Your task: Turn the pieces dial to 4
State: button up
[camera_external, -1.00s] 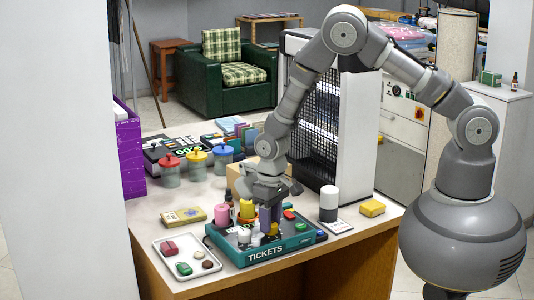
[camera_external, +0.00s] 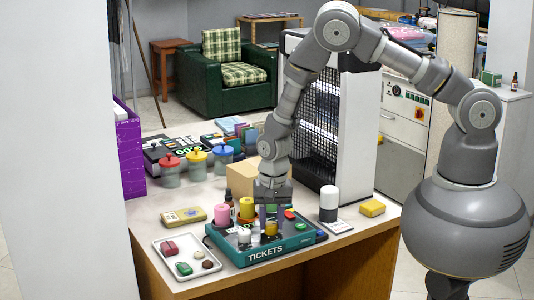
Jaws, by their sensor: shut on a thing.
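A teal ticket panel (camera_external: 285,254) marked "TICKETS" lies on the counter near its front edge, with several knob-like pieces and buttons on its top. My gripper (camera_external: 269,224) points straight down over the middle of the panel. It is shut at an amber knob (camera_external: 271,230), whose lower part shows beneath the fingers. The numbers around the knob are too small to read, and I cannot tell its setting. A white knob (camera_external: 244,236) stands to its left. A red button (camera_external: 290,214) and a green button (camera_external: 301,226) lie to its right.
A pink cylinder (camera_external: 222,214) and a yellow one (camera_external: 247,208) stand close to my gripper's left. A cardboard box (camera_external: 240,178) is behind. A tray (camera_external: 164,257) with small items lies at left, a white-topped cylinder (camera_external: 329,198) and yellow block (camera_external: 372,208) at right.

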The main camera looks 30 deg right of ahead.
aim_at(272, 223)
jog(key=shift+m, duration=0.6)
jog(key=o, duration=1)
jog(key=shift+o, duration=0.2)
jog(key=shift+r, duration=0.1)
notch_tip(272, 223, up, 8)
jog(key=shift+d+f+p, duration=0.1)
jog(key=shift+f+p, duration=0.1)
jog(key=shift+p, duration=1)
